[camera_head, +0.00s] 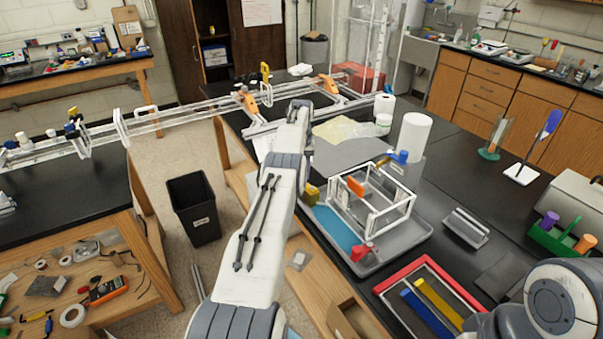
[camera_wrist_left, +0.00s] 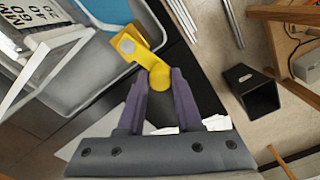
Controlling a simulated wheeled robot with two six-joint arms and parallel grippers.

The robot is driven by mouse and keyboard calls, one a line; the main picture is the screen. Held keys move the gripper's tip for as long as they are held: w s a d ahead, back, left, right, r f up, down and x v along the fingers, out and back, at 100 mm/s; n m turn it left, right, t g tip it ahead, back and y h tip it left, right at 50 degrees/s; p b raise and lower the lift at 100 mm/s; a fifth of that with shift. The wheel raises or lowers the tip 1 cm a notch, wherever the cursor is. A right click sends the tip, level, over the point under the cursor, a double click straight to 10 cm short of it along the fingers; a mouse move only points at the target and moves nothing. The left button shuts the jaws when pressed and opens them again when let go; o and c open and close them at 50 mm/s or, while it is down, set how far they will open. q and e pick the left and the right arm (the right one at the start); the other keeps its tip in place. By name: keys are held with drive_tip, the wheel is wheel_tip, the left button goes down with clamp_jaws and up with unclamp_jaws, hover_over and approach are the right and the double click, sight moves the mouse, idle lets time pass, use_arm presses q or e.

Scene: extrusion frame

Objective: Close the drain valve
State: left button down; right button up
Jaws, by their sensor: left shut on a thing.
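A yellow valve lever (camera_wrist_left: 140,48) with a grey round pivot sits at the edge of a grey tray in the left wrist view. It also shows in the head view (camera_head: 312,194), just right of my left arm. My left gripper (camera_wrist_left: 160,84) has its two purple fingers closed on the rounded end of this lever, one on each side. In the head view my left arm hides the gripper. My right arm's rounded joint shows at the bottom right of the head view, but its gripper is out of view.
The grey tray (camera_head: 400,245) holds blue liquid (camera_head: 337,228) and a white frame (camera_head: 372,222) with an orange part (camera_head: 355,187). A red part (camera_head: 362,252) is at its front. A red-rimmed tray (camera_head: 390,284) lies nearby. A black bin (camera_head: 194,208) stands on the floor.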

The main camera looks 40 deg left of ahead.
use_arm(q)
drive_tip(key=c, duration=0.6)
unclamp_jaws()
drive_tip(key=shift+o, duration=0.2)
drive_tip(key=shift+r, duration=0.55)
wheel_tip(320, 180, up, 9)
drive_tip(key=p, duration=0.7)
drive_tip(key=shift+r, duration=0.2)
